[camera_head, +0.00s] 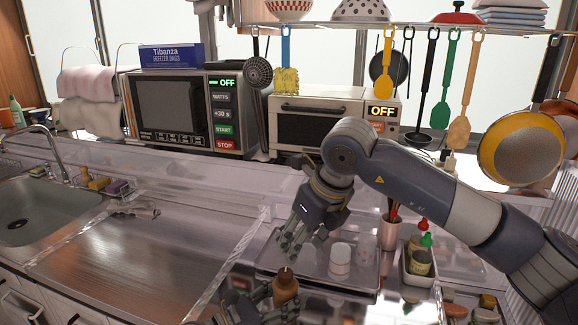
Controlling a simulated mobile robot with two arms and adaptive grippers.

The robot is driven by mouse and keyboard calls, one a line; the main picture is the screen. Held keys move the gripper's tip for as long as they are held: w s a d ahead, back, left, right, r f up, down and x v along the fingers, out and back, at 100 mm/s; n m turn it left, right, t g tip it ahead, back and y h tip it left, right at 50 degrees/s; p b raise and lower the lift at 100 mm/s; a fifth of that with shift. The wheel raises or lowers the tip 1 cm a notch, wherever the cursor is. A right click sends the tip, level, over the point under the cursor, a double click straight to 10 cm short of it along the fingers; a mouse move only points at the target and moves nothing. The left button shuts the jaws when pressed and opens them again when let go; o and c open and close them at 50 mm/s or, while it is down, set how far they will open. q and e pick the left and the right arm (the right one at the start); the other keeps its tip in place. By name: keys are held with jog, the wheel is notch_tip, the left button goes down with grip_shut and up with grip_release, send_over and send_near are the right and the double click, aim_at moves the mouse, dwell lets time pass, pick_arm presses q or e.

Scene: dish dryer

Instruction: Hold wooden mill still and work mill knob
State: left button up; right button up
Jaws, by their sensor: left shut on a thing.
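The wooden mill (286,288) stands upright at the bottom centre, brown with a narrow top. My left gripper (271,300) comes in low from the left and is shut on the mill's body, one finger on each side. The mill's lower part is hidden or cut off by the frame. The mill knob (286,270) is small at the top and hard to make out. My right gripper (290,252) reaches down from the upper right, with its fingertips just above the knob. Whether its fingers touch the knob or how far apart they are is unclear.
A tray (350,283) with white cups (340,259) lies right of the mill. A utensil holder (389,233) and a bottle caddy (417,272) stand further right. A microwave (182,110) and toaster oven (322,118) are behind. The counter (150,250) on the left is mostly clear.

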pick_arm(q)
jog(key=o, duration=1.5)
jog(key=shift+a, duration=0.1)
